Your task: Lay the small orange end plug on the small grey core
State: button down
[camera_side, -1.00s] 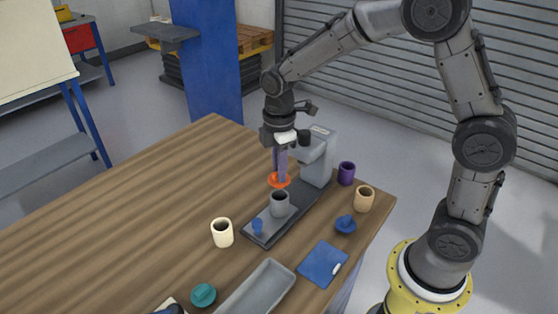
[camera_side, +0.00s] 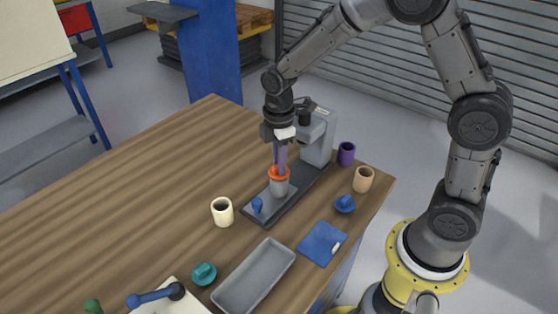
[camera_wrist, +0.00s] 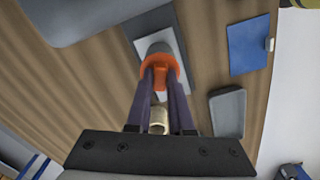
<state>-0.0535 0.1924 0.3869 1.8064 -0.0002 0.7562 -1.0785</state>
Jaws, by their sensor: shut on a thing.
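The small orange end plug (camera_side: 279,172) is between the fingertips of my gripper (camera_side: 279,166), which is shut on it. The plug is at the top of the small grey core (camera_side: 279,187), and in the side view it appears to touch the core's rim. In the wrist view the orange plug (camera_wrist: 158,72) covers most of the grey core (camera_wrist: 158,48), and my gripper's fingers (camera_wrist: 160,82) stand on either side of the plug's middle. The core stands upright on the dark base plate of a grey stand (camera_side: 290,202). Whether the plug is fully seated is hidden.
The grey stand's column (camera_side: 320,140) rises close behind my gripper. A cream core (camera_side: 222,212), tan core (camera_side: 363,179), purple core (camera_side: 346,153), blue plug (camera_side: 345,204), teal plug (camera_side: 203,274) and grey tray (camera_side: 255,277) stand around.

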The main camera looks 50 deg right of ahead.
jog(key=shift+f, duration=0.1)
dwell(0.6)
jog(key=shift+c, duration=1.2)
grip_release()
jog(key=shift+r, duration=3.55)
